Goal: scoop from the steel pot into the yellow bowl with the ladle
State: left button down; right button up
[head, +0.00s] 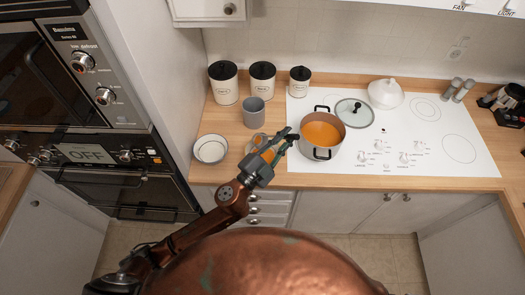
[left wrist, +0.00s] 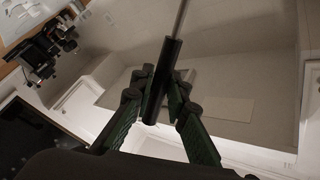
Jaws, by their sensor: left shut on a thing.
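The steel pot (head: 337,145) stands on the white cooktop, holding orange soup (head: 321,133). My left gripper (head: 289,139) is just left of the pot, above the counter's front part. It is shut on the ladle, whose black handle (left wrist: 163,88) runs between the fingers in the left wrist view, with a thin steel shaft (left wrist: 181,18) leading out of the top. In the head view the ladle is mostly hidden by the gripper; a small round orange-tinted part shows beside the fingers. A pale cream bowl (head: 210,149), not clearly yellow, stands on the counter to the left. My right gripper is out of view.
A grey cup (head: 254,112) stands behind the gripper, with several white canisters (head: 223,83) against the wall. A glass lid (head: 354,112) and a white lidded dish (head: 385,94) are behind the pot. Wall ovens (head: 90,150) border the left. The cooktop's right half is mostly clear.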

pick_arm(q)
jog(key=shift+d+f, duration=0.15)
jog(key=shift+s, duration=0.2)
jog(key=shift+s+d+f+m+b, duration=0.2)
jog(key=shift+d+f+m+b, duration=0.2)
jog(key=shift+m, duration=0.2)
jog(key=shift+s+d, duration=0.15)
jog(key=shift+s, duration=0.1)
jog(key=shift+f, duration=0.15)
jog(key=shift+s+d+f+m+g+h+b, duration=0.1)
jog(key=shift+s+d+m+g+h+b, duration=0.05)
jog(key=shift+m+g+h+b, duration=0.2)
jog(key=shift+d+f, duration=0.1)
jog(key=shift+f, duration=0.05)
jog(key=shift+s+d+f+m+b, duration=0.45)
jog(key=shift+s+f+m+b, duration=0.1)
jog(key=shift+m, duration=0.1)
dwell(0.5)
jog(key=shift+s+d+f+m+h+b, duration=0.25)
jog(key=shift+d+f+m+b, duration=0.1)
jog(key=shift+f+m+b, duration=0.15)
dwell(0.5)
